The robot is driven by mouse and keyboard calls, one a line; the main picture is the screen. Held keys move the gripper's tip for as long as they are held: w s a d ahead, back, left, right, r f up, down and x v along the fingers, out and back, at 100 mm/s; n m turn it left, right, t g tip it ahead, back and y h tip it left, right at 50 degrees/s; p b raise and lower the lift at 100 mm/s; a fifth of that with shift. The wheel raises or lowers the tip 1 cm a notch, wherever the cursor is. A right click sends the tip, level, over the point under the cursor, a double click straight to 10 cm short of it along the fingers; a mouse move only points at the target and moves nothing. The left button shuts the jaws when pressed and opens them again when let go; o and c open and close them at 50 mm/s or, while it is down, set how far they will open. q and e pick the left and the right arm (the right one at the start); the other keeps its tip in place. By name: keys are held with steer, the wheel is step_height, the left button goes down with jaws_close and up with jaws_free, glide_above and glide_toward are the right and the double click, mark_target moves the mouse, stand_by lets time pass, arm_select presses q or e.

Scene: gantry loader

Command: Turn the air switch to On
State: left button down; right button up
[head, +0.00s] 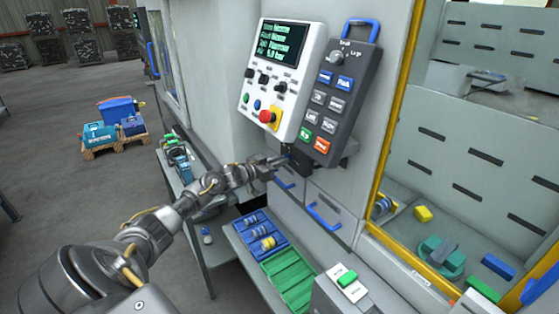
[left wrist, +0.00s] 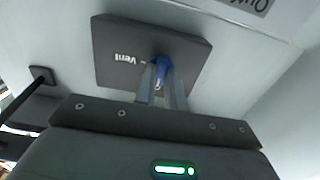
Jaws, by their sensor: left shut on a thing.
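The air switch shows in the left wrist view as a dark square plate (left wrist: 118,45) on a pale wall, with a small blue handle (left wrist: 163,65) and white lettering that seems to read "Vent". My left gripper (left wrist: 161,84) is shut on the blue handle, with one finger on each side of it. In the head view my left gripper (head: 281,159) reaches the machine front just below the control panels. There the switch is mostly hidden, and I cannot tell its set position. My right gripper is not in view.
A white panel (head: 311,51) with a screen and a dark keypad (head: 318,123) hang just above the gripper. Below are a blue handle (head: 324,216), a blue tray (head: 246,224) and a green tray (head: 300,284). A yellow-framed opening (head: 393,105) lies to the right.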

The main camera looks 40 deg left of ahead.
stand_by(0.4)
arm_select(q)
steer(key=c, duration=1.5)
jaws_free()
steer(key=shift+o, duration=0.2)
steer(key=b+v, duration=0.3)
steer(key=v, duration=0.7)
steer(key=shift+s, duration=0.35)
